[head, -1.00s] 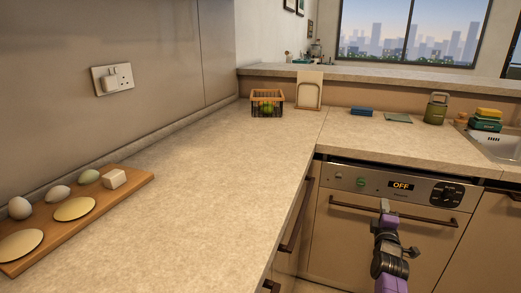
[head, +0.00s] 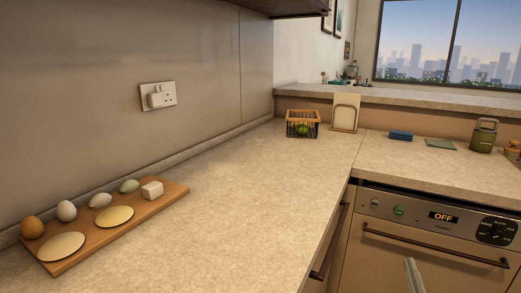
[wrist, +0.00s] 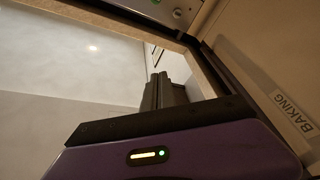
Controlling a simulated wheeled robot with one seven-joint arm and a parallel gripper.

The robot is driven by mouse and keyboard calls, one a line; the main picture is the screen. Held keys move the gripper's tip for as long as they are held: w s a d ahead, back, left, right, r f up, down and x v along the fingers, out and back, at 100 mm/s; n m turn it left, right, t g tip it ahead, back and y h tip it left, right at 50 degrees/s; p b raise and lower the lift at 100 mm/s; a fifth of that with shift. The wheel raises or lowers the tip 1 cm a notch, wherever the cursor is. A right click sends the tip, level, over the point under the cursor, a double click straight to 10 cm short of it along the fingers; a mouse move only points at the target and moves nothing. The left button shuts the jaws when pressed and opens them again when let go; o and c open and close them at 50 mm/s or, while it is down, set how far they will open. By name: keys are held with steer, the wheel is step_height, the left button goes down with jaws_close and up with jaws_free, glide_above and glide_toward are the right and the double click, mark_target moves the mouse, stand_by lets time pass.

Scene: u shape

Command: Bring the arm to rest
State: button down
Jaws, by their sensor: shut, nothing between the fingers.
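My gripper (head: 410,265) shows only as a grey tip at the bottom edge of the head view, in front of the oven (head: 445,245). The rest of my arm is out of that view. In the wrist view the dark fingers of my gripper (wrist: 160,92) are together, with nothing between them. They appear beyond the purple wrist body, and no object touches them.
The stone counter (head: 235,220) is mostly clear. A wooden board (head: 150,208) with eggs, discs and a white block lies at left.

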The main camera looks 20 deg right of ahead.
steer(key=s+a+f+m+y, duration=0.1)
steer(key=s+a+y, duration=0.3)
steer(key=s+a, duration=0.55)
steer(key=s+a+f+y, duration=0.1)
steer(key=s+a+y, duration=0.4)
steer(key=a, duration=0.8)
steer(key=s+a+f+g+y, duration=0.1)
steer(key=s+a, duration=0.4)
steer(key=s, duration=0.3)
steer(key=s+a+g+y, duration=0.1)
steer(key=s+a+g, duration=0.1)
steer(key=s+a, duration=0.5)
step_height(320, 180, up, 12)
steer(key=d+p, duration=0.1)
steer(key=p, duration=1.1)
steer(key=shift+d+r, duration=0.25)
steer(key=shift+d, duration=0.05)
